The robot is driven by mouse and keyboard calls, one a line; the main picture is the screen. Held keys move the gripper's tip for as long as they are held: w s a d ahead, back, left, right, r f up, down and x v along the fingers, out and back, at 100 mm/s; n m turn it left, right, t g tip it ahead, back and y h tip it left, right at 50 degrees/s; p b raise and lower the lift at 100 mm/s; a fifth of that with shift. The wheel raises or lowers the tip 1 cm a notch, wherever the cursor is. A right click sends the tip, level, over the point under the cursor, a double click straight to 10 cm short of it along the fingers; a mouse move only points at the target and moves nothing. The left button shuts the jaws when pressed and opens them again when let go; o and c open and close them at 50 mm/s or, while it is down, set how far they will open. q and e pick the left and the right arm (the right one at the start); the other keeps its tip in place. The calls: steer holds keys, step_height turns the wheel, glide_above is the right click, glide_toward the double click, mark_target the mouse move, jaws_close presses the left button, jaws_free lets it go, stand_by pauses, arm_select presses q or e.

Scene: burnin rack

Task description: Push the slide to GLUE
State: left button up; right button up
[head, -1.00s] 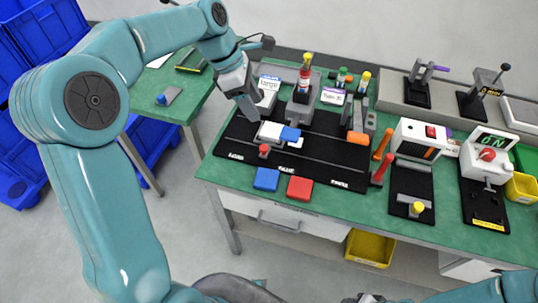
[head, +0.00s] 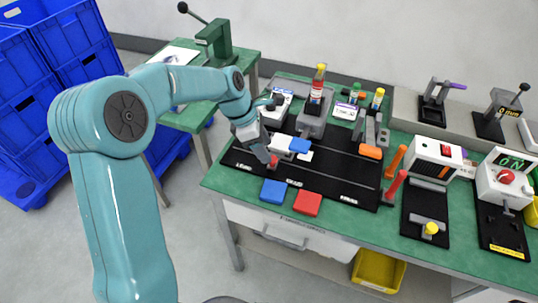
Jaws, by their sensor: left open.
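The slide (head: 280,143) is a white carriage with a blue block (head: 299,146) on it and a red knob (head: 273,161) at its front. It sits on a black track board (head: 330,178) towards the left half. Small white labels run along the board's front edge, too small to read surely; the slide stands between the left and middle ones. My left gripper (head: 264,156) is open, low over the board, with its fingers just left of the red knob. I cannot tell whether they touch it. My right gripper is not in view.
Behind the track stand a grey fixture with a red bottle (head: 316,91) and a white labelled box (head: 346,111). Blue (head: 273,191) and red (head: 307,203) pads lie in front. Orange posts (head: 394,161) and a white machine (head: 437,158) stand to the right.

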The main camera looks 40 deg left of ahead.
arm_select(q)
steer(key=shift+x, duration=1.7)
steer(key=shift+d, duration=0.1)
jaws_close()
steer(key=d, duration=0.1)
steer(key=d+p, duration=0.1)
steer(key=d, duration=0.1)
steer(key=shift+w+d+r, duration=0.15)
steer(key=shift+w+d, duration=0.1)
steer(key=shift+w, duration=0.15)
steer(key=shift+d, duration=0.15)
jaws_free()
steer(key=p+v, duration=0.1)
steer(key=v, duration=1.5)
